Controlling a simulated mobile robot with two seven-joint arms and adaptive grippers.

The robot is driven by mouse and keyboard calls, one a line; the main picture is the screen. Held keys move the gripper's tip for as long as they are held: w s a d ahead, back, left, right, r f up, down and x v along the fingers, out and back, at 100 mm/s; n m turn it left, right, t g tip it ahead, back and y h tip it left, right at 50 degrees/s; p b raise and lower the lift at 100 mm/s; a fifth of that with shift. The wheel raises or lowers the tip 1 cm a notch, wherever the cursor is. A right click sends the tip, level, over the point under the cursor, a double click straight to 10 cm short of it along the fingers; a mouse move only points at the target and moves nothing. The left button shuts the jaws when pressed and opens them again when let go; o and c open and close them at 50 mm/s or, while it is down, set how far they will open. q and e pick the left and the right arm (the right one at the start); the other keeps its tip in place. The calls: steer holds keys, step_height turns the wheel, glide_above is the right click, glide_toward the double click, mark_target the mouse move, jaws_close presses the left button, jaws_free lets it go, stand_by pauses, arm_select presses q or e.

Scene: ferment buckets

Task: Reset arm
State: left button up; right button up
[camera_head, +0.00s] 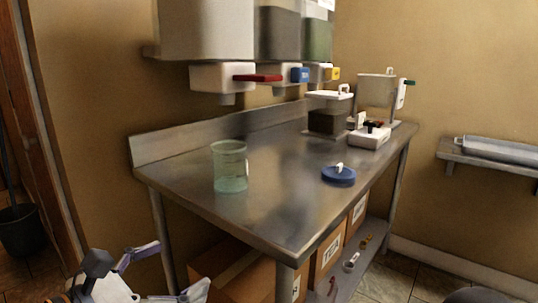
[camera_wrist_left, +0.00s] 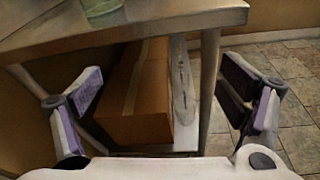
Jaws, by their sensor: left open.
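My left gripper (camera_head: 166,273) is low at the bottom left of the head view, in front of the steel table (camera_head: 270,205) and below its top. Its two fingers are spread wide with nothing between them. In the left wrist view the open left gripper (camera_wrist_left: 163,88) faces the space under the table, with a cardboard box (camera_wrist_left: 140,95) beyond its fingers. My right gripper does not show in either view. A clear greenish beaker (camera_head: 229,168) stands upright on the table's left part. A blue lid (camera_head: 338,175) with a white top piece lies near the right edge.
Wall dispensers with red (camera_head: 258,78), blue and yellow handles hang above the table. A dark-filled container (camera_head: 326,118) and a white device (camera_head: 369,137) stand at its far end. Cardboard boxes (camera_head: 235,279) sit underneath. A wall shelf (camera_head: 490,160) is at right. The table's front middle is clear.

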arm_select(q)
steer(key=s+d+f+m+g+p, duration=0.1)
steer(key=s+d+f+m+g, duration=0.45)
steer(key=d+f, duration=0.35)
steer(key=s+f+m+g+y+p, duration=0.15)
steer(key=s+f+m+g, duration=0.45)
steer(key=s+f, duration=0.65)
steer(key=s+a+f+m+g+y+p, duration=0.1)
steer(key=s+a+f+m+g+y, duration=0.1)
steer(key=s+a+m, duration=0.5)
steer(key=s+a+f+m+g+y+p, duration=0.1)
steer(key=s+a+f+m+g+y, duration=0.1)
steer(key=s+a+m+y, duration=0.3)
steer(key=s+a+m, duration=0.3)
steer(key=s, duration=0.4)
steer(key=shift+s+a+f, duration=0.25)
steer(key=shift+s, duration=0.05)
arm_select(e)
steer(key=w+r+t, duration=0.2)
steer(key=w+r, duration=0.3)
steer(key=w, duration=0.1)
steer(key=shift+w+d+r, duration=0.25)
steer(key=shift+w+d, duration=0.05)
